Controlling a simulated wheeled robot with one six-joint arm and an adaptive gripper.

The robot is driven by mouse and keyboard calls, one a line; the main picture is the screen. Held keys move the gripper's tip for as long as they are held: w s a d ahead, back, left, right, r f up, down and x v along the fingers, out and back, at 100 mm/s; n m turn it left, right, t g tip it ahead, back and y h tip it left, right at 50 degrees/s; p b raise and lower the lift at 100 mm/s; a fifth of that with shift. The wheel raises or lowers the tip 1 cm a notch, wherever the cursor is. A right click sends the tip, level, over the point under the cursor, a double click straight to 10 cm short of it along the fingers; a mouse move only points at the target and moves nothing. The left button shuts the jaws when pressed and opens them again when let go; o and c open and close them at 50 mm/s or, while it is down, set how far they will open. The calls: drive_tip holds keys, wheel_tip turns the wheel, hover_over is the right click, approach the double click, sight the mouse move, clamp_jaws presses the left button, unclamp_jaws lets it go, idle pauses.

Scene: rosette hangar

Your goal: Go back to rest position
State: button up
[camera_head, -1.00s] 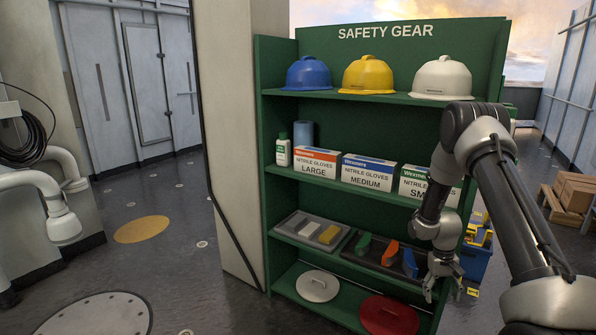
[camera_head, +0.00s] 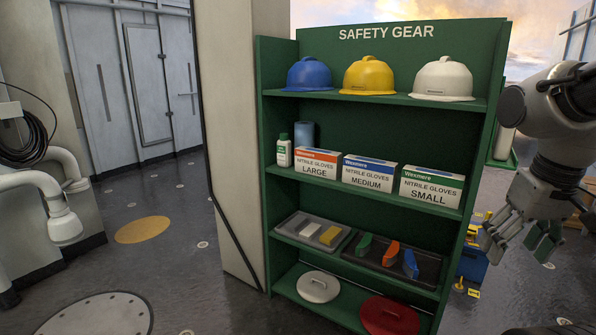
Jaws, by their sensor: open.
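My gripper (camera_head: 516,243) is at the right edge of the head view, to the right of the green shelf and apart from it. Its fingers are spread and point down, with nothing between them. My arm comes in from the right edge, and most of it is out of the picture. The green safety gear shelf (camera_head: 275,225) stands upright in the middle, with its items in place on the boards.
A blue bin (camera_head: 472,263) with yellow pieces stands behind my gripper. Pipes (camera_head: 62,222) are at left. The floor (camera_head: 190,255) left of the shelf is clear.

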drive_tip(key=shift+s+a+r+t, duration=0.1)
drive_tip(key=shift+s+r+t, duration=0.2)
drive_tip(key=shift+r, duration=0.35)
drive_tip(key=shift+s+a+r+t, duration=0.1)
drive_tip(key=shift+r+t, duration=0.35)
drive_tip(key=shift+r, duration=0.15)
drive_tip(key=shift+s+a+r+t, duration=0.15)
drive_tip(key=shift+r+t, duration=0.2)
drive_tip(key=shift+r, duration=0.3)
